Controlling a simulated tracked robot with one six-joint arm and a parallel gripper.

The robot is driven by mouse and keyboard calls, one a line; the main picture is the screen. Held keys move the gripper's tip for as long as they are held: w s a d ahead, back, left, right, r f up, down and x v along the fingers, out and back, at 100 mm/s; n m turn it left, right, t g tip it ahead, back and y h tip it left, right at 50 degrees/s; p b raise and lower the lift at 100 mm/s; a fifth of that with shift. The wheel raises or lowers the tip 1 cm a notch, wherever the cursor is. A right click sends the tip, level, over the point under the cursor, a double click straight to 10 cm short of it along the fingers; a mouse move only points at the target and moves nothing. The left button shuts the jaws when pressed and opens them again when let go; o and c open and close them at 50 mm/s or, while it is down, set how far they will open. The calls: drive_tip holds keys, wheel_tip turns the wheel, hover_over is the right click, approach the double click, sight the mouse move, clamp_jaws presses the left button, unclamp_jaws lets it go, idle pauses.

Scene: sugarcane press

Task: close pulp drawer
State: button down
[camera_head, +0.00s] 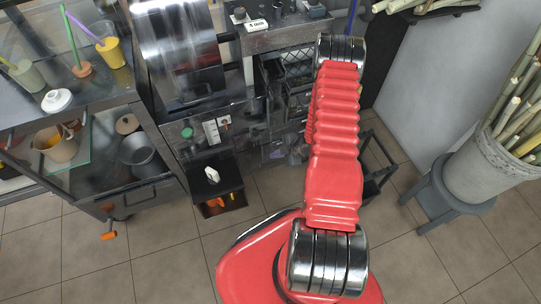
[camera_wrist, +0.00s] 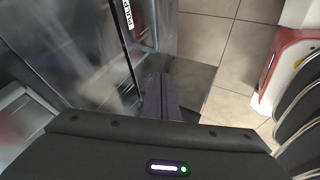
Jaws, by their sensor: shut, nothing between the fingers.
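In the wrist view, a shiny metal panel (camera_wrist: 90,50) with a white label (camera_wrist: 127,13) fills the upper left. The label seems to read "PULP" and is turned in the picture; I take the panel to be part of the pulp drawer. My gripper (camera_wrist: 158,77) is shut and empty, its fingers close over a glossy grey surface (camera_wrist: 195,85) beside the panel. I cannot tell whether they touch it. How far the drawer stands out is not clear. In the head view, my red arm hides the gripper and most of the drawer area.
A steel press (camera_head: 180,50) stands left of my arm, with a black ledge (camera_head: 215,180) low in front. A cart (camera_head: 70,95) with cups stands at left. A stool (camera_head: 450,190) bears a bucket of cane (camera_head: 500,165) at right.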

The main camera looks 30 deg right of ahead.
drive_tip(key=v, duration=0.4)
drive_tip(key=shift+s+r, duration=0.1)
drive_tip(key=shift+s, duration=0.05)
drive_tip(key=shift+d, duration=0.1)
idle(0.4)
